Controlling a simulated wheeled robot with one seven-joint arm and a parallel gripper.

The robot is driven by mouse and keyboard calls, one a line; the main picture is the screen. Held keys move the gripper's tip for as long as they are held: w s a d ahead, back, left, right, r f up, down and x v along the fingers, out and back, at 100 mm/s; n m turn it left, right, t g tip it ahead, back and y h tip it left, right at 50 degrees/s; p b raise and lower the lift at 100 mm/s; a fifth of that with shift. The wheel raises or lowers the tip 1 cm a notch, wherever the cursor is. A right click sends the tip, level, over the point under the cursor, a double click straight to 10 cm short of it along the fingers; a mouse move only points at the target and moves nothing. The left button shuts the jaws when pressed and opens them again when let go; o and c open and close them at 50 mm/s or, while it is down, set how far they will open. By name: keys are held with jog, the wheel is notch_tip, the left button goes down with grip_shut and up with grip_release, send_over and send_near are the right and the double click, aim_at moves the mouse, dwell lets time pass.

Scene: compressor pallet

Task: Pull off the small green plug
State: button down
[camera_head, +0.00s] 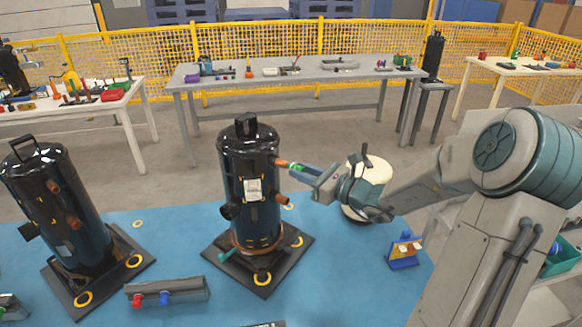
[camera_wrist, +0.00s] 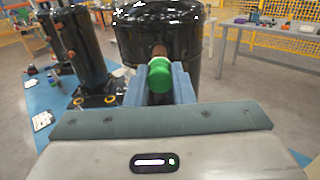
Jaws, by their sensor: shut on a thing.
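The small green plug (camera_wrist: 159,76) sits at the end of a copper stub (camera_wrist: 159,52) on the black compressor (camera_wrist: 128,45) in the wrist view. The head view shows the same compressor (camera_head: 250,180) upright in the middle, with the copper stub (camera_head: 281,163) pointing right and a bit of the green plug (camera_head: 295,167) at its end. My gripper (camera_head: 302,170) reaches in from the right and is shut on the plug, with blue-grey fingers on both sides of it. The plug appears in line with the stub; the fingers hide part of it.
A second black compressor (camera_head: 62,210) stands left on its own plate. A grey holder (camera_head: 167,293) with red and blue pieces lies in front. A white round container (camera_head: 367,186) stands behind my gripper. A blue stand (camera_head: 404,251) is at right. Grey table (camera_head: 300,77) stands behind.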

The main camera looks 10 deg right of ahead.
jog(key=shift+p+v, duration=0.75)
jog(key=shift+v, duration=1.5)
